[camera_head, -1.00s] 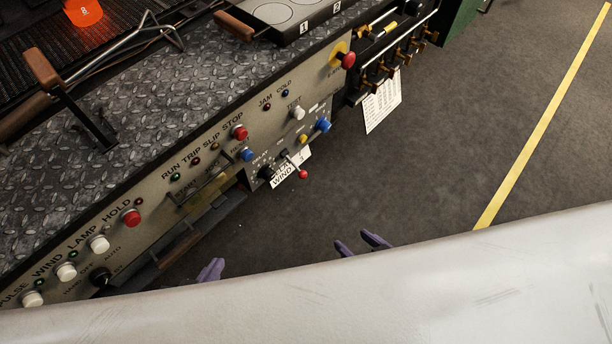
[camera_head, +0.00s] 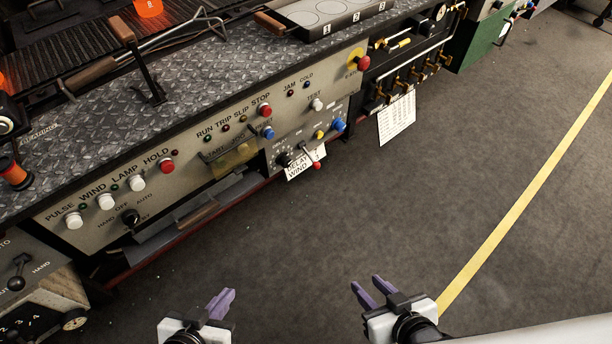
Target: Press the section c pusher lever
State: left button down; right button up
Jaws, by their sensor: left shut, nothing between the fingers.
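I cannot tell for sure which lever is the section c pusher lever. A lever with a brown handle (camera_head: 122,30) stands up from the tread-plate top at upper left. A small red-tipped lever (camera_head: 316,166) sticks out low on the front panel, beside a paper tag. My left gripper (camera_head: 230,293) is shut and empty, low in the view over the floor, apart from the panel. My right gripper (camera_head: 365,281) is open and empty to its right, also over the floor. Neither gripper touches a lever.
The grey control panel (camera_head: 235,108) carries a red HOLD button (camera_head: 167,166), a red STOP button (camera_head: 265,111) and a red emergency knob (camera_head: 363,62). Brass valves (camera_head: 413,77) sit farther right. A yellow line (camera_head: 520,192) crosses the clear floor.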

aim_at(316, 166)
jog(key=z, duration=0.75)
jog(key=i, duration=0.6)
jog(key=u, duration=0.75)
